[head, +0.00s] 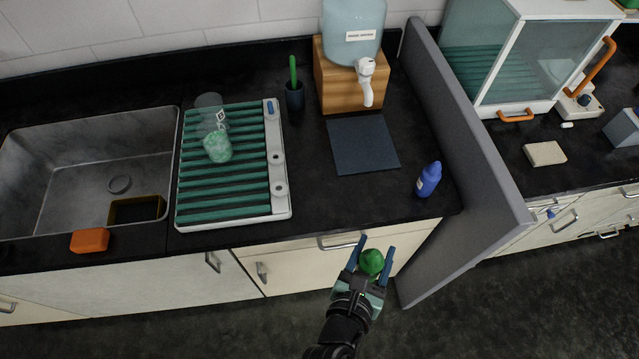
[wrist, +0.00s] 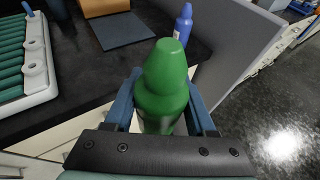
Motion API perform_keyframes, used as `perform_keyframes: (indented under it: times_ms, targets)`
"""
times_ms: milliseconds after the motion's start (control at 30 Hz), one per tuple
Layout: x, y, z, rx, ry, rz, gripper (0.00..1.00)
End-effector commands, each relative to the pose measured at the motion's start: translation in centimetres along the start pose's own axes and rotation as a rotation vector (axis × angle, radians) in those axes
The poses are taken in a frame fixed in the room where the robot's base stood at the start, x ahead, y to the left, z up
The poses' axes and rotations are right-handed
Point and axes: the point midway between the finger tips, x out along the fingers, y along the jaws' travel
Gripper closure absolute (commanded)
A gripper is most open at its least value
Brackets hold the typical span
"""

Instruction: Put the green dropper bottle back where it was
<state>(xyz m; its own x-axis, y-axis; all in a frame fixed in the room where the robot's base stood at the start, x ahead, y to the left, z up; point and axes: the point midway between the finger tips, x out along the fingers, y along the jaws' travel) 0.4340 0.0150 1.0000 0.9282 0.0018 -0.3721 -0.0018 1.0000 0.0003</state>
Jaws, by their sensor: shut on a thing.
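The green dropper bottle (head: 371,262) is between the fingers of my gripper (head: 376,252), which is shut on it. The bottle is held in front of the counter's front edge, over the drawer fronts and floor. In the wrist view the green bottle (wrist: 166,85) stands between the two blue fingers (wrist: 163,100), with its cap pointing up and away. Its lower part is hidden by the gripper body. A similar blue dropper bottle (head: 428,180) stands on the black counter near its front edge, left of the grey divider. It also shows in the wrist view (wrist: 183,24).
A drying rack (head: 280,206) with a beaker and a green-tinted glass is left. A dark mat (head: 362,145) lies before the water dispenser (head: 352,75). The tall divider (head: 470,150) bounds the right. Bare counter (head: 340,200) lies between rack and blue bottle. A sink (head: 85,170) is far left.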

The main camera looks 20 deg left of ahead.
Motion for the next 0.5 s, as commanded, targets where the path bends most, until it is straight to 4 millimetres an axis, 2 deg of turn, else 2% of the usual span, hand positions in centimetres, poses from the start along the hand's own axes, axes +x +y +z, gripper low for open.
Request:
perform_keyframes:
  times_ms: [33, 100, 300, 500]
  targets:
    - [1.6, 1.2, 0.5, 0.003, -0.012, 0.007, 0.64]
    - [3.7, 2.9, 1.4, 0.004, -0.015, 0.015, 0.64]
    - [8.9, 8.7, 4.7, -0.011, -0.012, 0.055, 0.64]
    - [11.7, 13.1, 7.6, -0.035, -0.004, 0.097, 0.64]
